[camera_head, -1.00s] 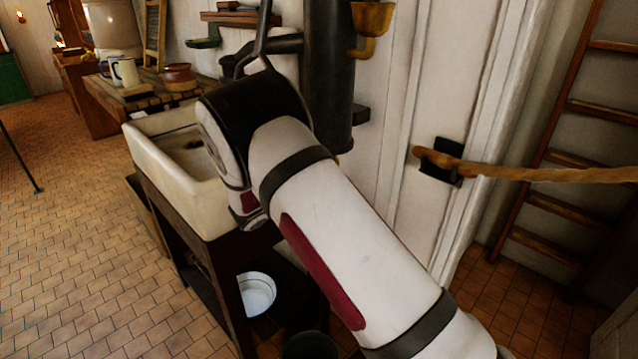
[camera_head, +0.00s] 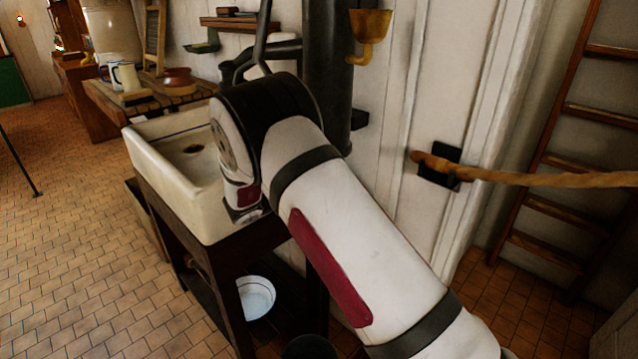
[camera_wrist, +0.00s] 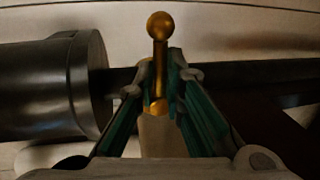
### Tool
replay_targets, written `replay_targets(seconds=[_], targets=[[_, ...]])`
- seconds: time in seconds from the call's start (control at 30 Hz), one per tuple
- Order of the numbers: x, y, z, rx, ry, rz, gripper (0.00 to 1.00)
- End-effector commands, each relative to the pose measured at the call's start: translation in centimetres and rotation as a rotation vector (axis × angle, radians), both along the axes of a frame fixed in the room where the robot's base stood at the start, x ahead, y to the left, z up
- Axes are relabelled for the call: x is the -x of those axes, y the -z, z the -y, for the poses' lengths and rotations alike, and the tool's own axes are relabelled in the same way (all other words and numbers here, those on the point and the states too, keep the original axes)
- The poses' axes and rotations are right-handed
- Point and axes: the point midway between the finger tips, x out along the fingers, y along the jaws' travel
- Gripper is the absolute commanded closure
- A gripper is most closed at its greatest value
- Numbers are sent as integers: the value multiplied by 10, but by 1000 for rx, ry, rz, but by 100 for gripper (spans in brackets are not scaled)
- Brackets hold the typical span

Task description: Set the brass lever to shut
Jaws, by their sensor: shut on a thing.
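The brass lever (camera_wrist: 159,50) shows in the wrist view as an upright stem with a round ball on top. It stands in front of a dark horizontal pipe. My gripper (camera_wrist: 161,75) has its two green-lined fingers shut on the lever's stem, below the ball. The lever's lower end is partly hidden by the fingers. In the head view my arm covers the gripper and the lever, so neither can be made out there.
A white sink (camera_head: 165,165) on a dark wooden stand is left of my arm. A brass funnel-shaped fitting (camera_head: 370,35) is on the wall beside the black vertical pipe (camera_head: 327,75). A rope (camera_head: 540,179) stretches across at right, before a wooden ladder (camera_head: 565,160).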

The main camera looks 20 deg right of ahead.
Motion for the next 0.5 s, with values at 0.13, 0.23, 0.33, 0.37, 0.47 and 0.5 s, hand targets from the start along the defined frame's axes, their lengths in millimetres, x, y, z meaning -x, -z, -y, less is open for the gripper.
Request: replay_targets(seconds=[0.13, 0.23, 0.33, 0.37, 0.47, 0.5], targets=[[-1, 0, -2, 0, -4, 0, 100], [-1, -1, -2, 0, -4, 0, 81], [-1, 0, -2, 0, -4, 1, 69], [-1, 0, -1, 0, -3, 0, 69], [0, 0, -1, 0, -2, 0, 69], [0, 0, -1, 0, -2, 0, 69]])
